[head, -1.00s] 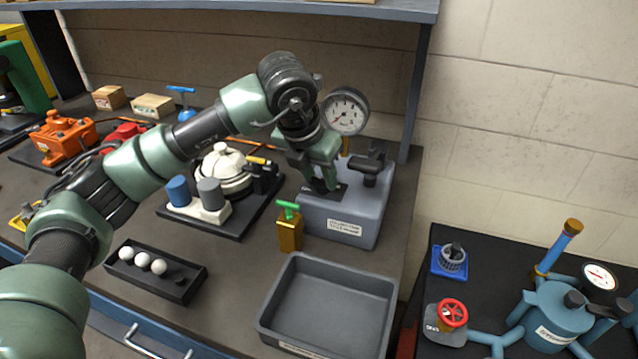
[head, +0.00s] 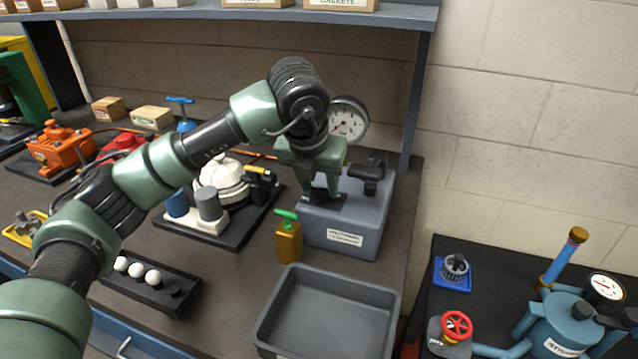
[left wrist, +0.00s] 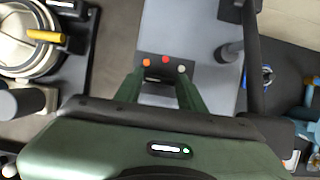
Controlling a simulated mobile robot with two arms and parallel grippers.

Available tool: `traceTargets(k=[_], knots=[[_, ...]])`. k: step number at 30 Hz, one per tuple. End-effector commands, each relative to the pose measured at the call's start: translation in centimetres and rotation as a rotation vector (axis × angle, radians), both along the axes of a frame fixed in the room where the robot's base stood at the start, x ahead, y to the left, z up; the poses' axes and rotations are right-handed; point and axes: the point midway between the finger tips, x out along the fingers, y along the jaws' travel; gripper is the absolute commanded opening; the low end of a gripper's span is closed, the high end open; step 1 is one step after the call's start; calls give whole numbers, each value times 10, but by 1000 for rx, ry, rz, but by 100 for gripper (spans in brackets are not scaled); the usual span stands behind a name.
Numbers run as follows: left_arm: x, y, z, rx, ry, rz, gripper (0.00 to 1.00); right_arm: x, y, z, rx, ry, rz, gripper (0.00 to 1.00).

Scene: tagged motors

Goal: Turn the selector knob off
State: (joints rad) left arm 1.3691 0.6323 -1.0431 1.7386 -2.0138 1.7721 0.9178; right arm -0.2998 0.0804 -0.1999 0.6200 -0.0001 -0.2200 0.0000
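A grey box (head: 365,218) with a white front label stands on the bench. My left gripper (head: 318,192) points down over a black plate (head: 330,206) on its top. In the left wrist view the two green fingers of my left gripper (left wrist: 159,82) stand apart, with a dark area between their tips. An orange, a red and a white button (left wrist: 165,60) show just beyond them. I cannot make out a selector knob; the fingers may hide it. A black T-shaped handle (head: 370,172) stands on the box beside the gripper. My right gripper is not in view.
A round gauge (head: 347,119) rises behind the gripper. A brass block with a green handle (head: 288,238) stands in front of the box, and an empty grey tray (head: 268,338) is nearer. A white domed device (head: 222,178) is to the left. A shelf (head: 385,15) hangs above.

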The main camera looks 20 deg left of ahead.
Motion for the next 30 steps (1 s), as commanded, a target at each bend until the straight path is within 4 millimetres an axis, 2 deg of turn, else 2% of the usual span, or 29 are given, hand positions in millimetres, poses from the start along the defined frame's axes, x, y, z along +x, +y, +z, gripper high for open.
traceTargets(k=[2, 13, 24, 30], knots=[[0, 0, 0, 0, 0, 0, 58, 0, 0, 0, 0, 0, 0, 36], [-1, 0, 5, 0, -2, -2, 58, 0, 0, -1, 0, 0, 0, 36], [-23, 0, 58, 0, -4, -1, 58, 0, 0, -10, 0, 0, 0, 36], [-29, 1, 72, 0, -1, -1, 58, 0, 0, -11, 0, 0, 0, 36]])
